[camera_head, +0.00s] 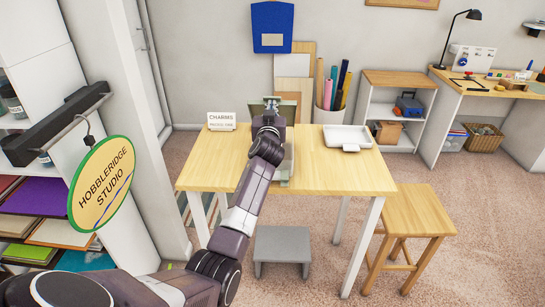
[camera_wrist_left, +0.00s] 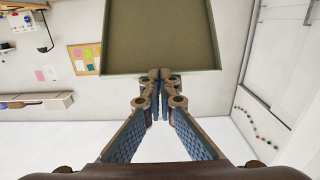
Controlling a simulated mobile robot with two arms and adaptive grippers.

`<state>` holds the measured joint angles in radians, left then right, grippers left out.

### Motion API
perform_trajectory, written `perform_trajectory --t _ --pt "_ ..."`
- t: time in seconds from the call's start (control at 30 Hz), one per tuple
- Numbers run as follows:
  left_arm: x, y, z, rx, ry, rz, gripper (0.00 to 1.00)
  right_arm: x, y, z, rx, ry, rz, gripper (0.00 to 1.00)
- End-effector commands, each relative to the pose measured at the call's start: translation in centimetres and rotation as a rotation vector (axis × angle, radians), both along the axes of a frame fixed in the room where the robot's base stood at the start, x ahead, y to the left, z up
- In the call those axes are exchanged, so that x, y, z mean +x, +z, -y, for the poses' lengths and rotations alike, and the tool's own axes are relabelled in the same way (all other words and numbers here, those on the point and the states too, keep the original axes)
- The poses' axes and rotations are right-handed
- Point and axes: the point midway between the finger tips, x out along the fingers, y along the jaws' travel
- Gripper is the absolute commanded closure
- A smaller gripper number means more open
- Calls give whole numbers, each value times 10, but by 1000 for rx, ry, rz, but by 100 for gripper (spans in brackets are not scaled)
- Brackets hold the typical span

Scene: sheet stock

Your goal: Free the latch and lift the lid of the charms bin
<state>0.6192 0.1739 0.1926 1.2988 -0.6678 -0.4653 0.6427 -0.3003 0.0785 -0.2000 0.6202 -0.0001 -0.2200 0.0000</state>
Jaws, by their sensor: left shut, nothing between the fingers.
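The charms bin (camera_head: 289,160) is a grey-green box on the wooden table, mostly hidden behind my left arm. Its lid (camera_head: 256,109) appears raised, standing up at the bin's back. In the left wrist view the lid (camera_wrist_left: 160,35) shows as an olive panel with a pale green rim. My left gripper (camera_head: 271,103) is shut and empty, with its fingertips (camera_wrist_left: 160,76) at the lid's edge; I cannot tell whether they touch it. The latch is not visible. My right gripper is not in view.
A "CHARMS" card (camera_head: 221,121) stands left of the bin on the table (camera_head: 325,175). A white tray (camera_head: 348,146) lies to the right. A pot of rolls (camera_head: 328,115) stands behind. A wooden stool (camera_head: 415,212) and a grey step (camera_head: 282,243) stand at the front.

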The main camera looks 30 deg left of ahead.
Motion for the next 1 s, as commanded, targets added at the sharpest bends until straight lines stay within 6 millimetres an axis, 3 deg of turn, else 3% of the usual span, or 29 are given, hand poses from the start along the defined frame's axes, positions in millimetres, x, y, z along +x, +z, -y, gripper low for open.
perform_trajectory --t 1.0 --pt "42 31 -26 0 1 2 100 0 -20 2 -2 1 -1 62"
